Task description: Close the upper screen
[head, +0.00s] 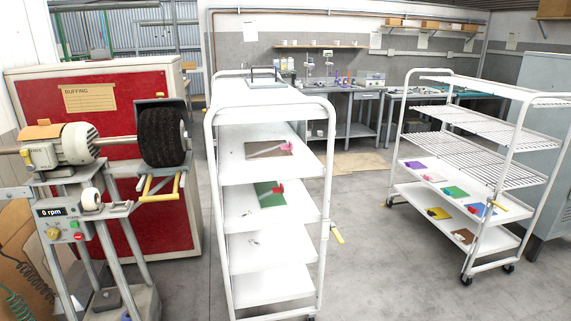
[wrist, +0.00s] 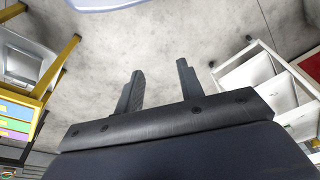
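The buffing machine stands at the left of the head view, with a dark round brush (head: 162,138) on its shaft. A dark grey plate, which looks like the upper screen (head: 152,103), sits above the brush, and the brush's front is exposed. Yellow bars (head: 158,196) hang below the brush; I cannot tell which part they belong to. My gripper (wrist: 160,70) shows only in the wrist view. Its two fingers are apart with nothing between them, over bare floor. The upper screen cannot be made out in the wrist view.
A control box (head: 60,223) reading "0 rpm" is on the machine's front. A white shelf cart (head: 270,285) stands close to its right, and a second cart (head: 487,193) is farther right. A red cabinet (head: 110,95) is behind. Grey floor (head: 375,255) is clear between the carts.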

